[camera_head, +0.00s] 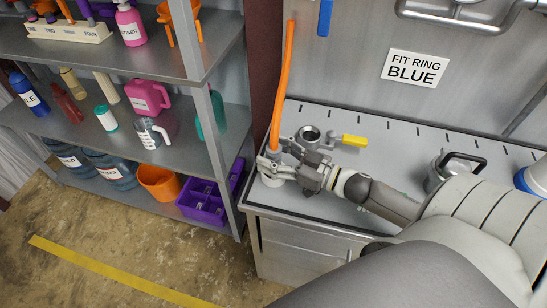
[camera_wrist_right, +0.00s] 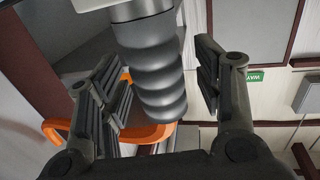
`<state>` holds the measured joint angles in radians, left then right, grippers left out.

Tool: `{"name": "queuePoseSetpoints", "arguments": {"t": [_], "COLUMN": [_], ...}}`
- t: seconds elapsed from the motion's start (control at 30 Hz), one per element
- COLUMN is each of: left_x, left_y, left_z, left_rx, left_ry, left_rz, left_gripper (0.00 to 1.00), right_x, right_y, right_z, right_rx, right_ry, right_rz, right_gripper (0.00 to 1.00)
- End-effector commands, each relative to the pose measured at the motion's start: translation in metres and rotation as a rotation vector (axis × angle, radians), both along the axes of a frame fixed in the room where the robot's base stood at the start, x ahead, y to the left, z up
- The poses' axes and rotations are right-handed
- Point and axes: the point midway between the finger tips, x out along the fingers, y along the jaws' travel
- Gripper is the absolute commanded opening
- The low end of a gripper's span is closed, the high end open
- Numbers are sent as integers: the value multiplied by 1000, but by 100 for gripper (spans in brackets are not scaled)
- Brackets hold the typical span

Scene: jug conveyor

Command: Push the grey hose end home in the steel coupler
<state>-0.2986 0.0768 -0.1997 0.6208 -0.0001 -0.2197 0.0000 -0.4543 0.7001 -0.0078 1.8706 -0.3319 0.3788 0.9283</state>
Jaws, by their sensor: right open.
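The grey ribbed hose end (camera_wrist_right: 155,70) stands between the fingers of my right gripper (camera_wrist_right: 160,95) in the right wrist view. My right gripper also shows in the head view (camera_head: 268,168), at the counter's left end. It is open, with a finger on each side of the hose end and gaps visible. The orange hose (camera_head: 283,80) rises from the grey end. A pale round base (camera_head: 272,181) shows below the gripper. My left gripper is out of view.
The grey counter (camera_head: 400,150) has clear room behind my right arm. A steel lidded jug (camera_head: 450,170) stands at right. A sign reading FIT RING BLUE (camera_head: 415,69) is on the back wall. Loaded shelves (camera_head: 110,130) stand close on the left.

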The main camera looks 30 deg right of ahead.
Motion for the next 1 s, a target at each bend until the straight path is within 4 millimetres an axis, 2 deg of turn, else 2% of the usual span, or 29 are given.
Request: {"name": "queuePoseSetpoints", "arguments": {"t": [0.27, 0.7, 1.0], "left_x": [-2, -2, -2], "left_y": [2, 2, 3], "left_z": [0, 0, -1], "left_rx": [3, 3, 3], "left_ry": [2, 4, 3], "left_rz": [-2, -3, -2], "left_gripper": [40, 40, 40], "right_x": [1, 1, 1], "right_y": [1, 1, 1], "right_z": [-1, 0, 2], "right_rx": [0, 0, 0], "right_ry": [1, -1, -1], "right_rz": [0, 1, 1], "right_gripper": [59, 4, 3]}}
